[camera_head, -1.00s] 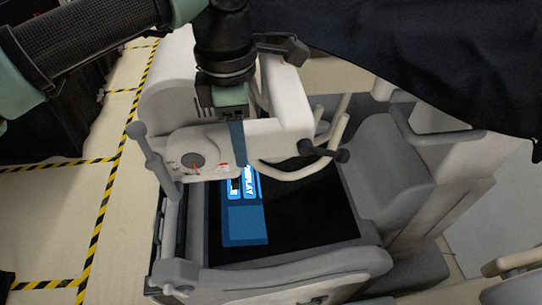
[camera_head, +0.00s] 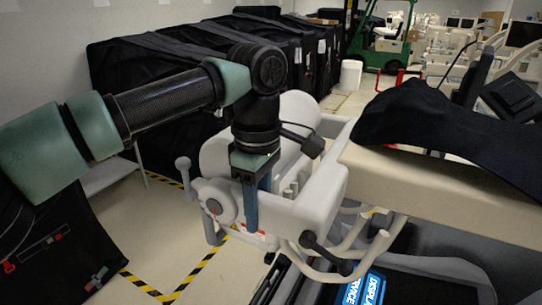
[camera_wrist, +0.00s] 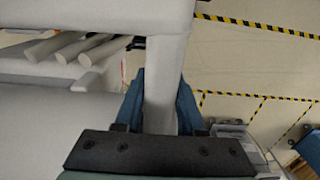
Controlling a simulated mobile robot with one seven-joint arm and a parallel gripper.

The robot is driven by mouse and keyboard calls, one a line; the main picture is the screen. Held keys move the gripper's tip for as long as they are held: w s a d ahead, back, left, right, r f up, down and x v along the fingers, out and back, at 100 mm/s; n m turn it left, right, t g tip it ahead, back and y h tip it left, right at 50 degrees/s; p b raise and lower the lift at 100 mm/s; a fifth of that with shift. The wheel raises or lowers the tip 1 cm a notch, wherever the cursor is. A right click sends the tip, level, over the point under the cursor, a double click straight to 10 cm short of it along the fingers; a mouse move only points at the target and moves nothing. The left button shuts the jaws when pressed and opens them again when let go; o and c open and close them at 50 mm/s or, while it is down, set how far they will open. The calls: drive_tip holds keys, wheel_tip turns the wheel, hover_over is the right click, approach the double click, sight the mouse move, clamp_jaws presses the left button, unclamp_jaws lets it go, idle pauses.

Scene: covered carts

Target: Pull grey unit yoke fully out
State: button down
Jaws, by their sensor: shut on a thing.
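The light grey yoke (camera_head: 290,212) of the grey unit is a thick bar with a dial at its left end and dark knobs beside it. My gripper (camera_head: 252,205) comes down from above, its blue fingers on either side of the bar. In the wrist view my gripper (camera_wrist: 161,92) has one blue finger on each side of the pale yoke bar (camera_wrist: 162,75) and is shut on it. How far the yoke stands out from the unit cannot be told.
A black cloth (camera_head: 450,125) covers a beige surface to the right. Black covered carts (camera_head: 160,85) stand behind. Yellow-black tape (camera_head: 195,275) marks the open floor at left.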

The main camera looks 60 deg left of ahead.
drive_tip(key=shift+w+d, duration=0.2)
drive_tip(key=shift+d, duration=0.1)
drive_tip(key=c, duration=0.5)
unclamp_jaws()
drive_tip(key=shift+w+d, duration=0.1)
drive_tip(key=shift+w, duration=0.05)
drive_tip(key=shift+r, duration=0.15)
wheel_tip(320, 180, up, 13)
drive_tip(key=p, duration=0.9)
drive_tip(key=shift+p, duration=0.4)
